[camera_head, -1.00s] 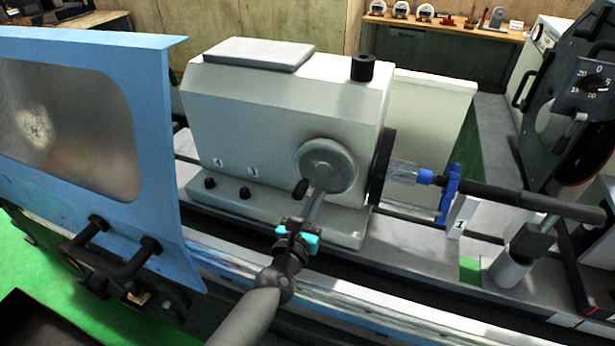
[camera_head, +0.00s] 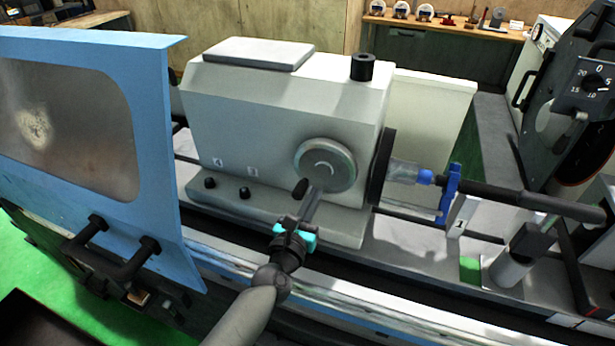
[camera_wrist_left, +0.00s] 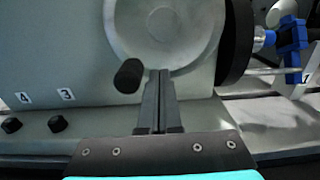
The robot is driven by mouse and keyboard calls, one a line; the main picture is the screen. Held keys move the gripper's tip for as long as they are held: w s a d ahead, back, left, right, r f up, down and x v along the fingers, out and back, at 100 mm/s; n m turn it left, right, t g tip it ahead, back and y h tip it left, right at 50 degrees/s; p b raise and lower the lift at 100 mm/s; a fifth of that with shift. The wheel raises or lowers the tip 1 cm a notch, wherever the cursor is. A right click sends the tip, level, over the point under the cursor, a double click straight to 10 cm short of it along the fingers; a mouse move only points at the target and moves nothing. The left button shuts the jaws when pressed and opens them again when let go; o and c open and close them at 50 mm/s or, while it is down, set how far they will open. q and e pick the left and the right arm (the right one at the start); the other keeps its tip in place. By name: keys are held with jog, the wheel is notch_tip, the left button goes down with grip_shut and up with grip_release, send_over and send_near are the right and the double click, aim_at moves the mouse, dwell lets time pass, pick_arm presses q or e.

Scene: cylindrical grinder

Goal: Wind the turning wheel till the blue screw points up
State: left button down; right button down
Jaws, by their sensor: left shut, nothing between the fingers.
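The grey turning wheel (camera_head: 326,165) is on the front of the white headstock. Its dark handle knob (camera_head: 300,188) sits at the wheel's lower left; the knob also shows in the left wrist view (camera_wrist_left: 129,76). My left gripper (camera_head: 316,186) is shut and empty, with its fingertips in front of the wheel's lower rim, just right of the knob. In the left wrist view the closed fingers (camera_wrist_left: 160,74) lie close beside the knob; I cannot tell whether they touch it. A blue screw (camera_head: 425,177) lies on the spindle line beside the blue clamp (camera_head: 449,193). My right gripper is not in view.
A blue door (camera_head: 160,130) with a window and black handles stands at the left. The headstock (camera_head: 260,110) has black knobs (camera_head: 244,193) low on its front. A bar (camera_head: 530,200) runs right from the clamp above the machine bed.

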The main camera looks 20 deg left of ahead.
aim_at(299, 200)
pick_arm(q)
jog(key=shift+a+r, duration=0.2)
jog(key=shift+a, duration=0.25)
jog(key=shift+a+r, duration=0.2)
jog(key=shift+a, duration=0.25)
jog(key=shift+a+r, duration=0.1)
jog(key=shift+a, duration=0.15)
jog(key=shift+s+a, duration=0.15)
jog(key=shift+s, duration=0.55)
jog(key=s, duration=0.2)
jog(key=shift+s, duration=0.35)
jog(key=s, duration=0.5)
jog(key=shift+w, duration=0.1)
